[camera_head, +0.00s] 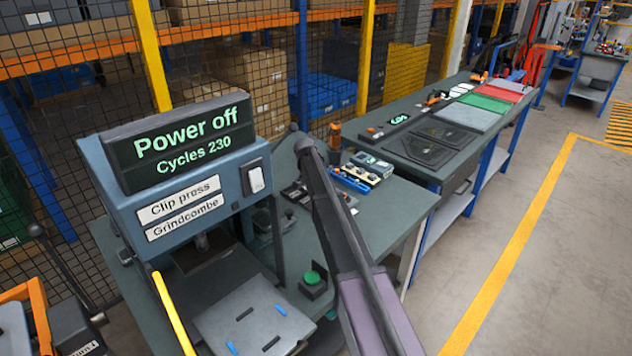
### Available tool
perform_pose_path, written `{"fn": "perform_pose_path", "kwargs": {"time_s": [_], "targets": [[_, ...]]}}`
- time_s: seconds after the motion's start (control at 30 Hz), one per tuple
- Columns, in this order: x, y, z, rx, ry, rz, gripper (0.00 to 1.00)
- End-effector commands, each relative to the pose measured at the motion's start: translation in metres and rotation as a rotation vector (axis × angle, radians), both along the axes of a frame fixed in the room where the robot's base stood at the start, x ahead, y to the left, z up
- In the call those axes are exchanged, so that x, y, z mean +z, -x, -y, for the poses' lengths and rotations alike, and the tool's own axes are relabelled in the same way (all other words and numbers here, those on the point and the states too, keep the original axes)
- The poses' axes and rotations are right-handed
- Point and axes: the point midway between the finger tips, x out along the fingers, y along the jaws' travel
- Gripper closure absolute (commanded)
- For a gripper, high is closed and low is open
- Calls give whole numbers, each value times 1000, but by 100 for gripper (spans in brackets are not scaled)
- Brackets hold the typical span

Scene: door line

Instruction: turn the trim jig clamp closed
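I cannot tell for sure which thing is the trim jig clamp. At the lower left edge stands a dark fixture (72,328) with an orange frame (38,310) and a black-knobbed lever (62,268). Its label is cut off by the frame edge, and I cannot tell whether a clamp there is open or closed. A dark jointed arm, apparently mine, rises from the bottom middle. I make out no gripper fingers at its end.
A blue clip press (185,200) showing "Power off" and "Cycles 230" fills the left. A green button (313,278) and a grey plate (255,318) are before it. Small tools (350,178) lie behind my arm. A second bench (440,140) stands behind; floor (575,260) is clear at right.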

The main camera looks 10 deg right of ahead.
Motion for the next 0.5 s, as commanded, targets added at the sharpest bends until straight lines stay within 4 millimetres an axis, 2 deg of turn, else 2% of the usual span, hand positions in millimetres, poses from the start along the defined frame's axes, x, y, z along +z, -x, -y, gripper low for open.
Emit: {"fn": "perform_pose_path", "kwargs": {"time_s": [0.27, 0.3, 0.4, 0.5], "targets": [[0, 0, 0, -3, -1, -1, 98], [0, 0, 0, -3, -1, -1, 44], [0, 0, 1, -2, -1, 0, 16], [0, 0, 1, -2, -1, 0, 16]]}}
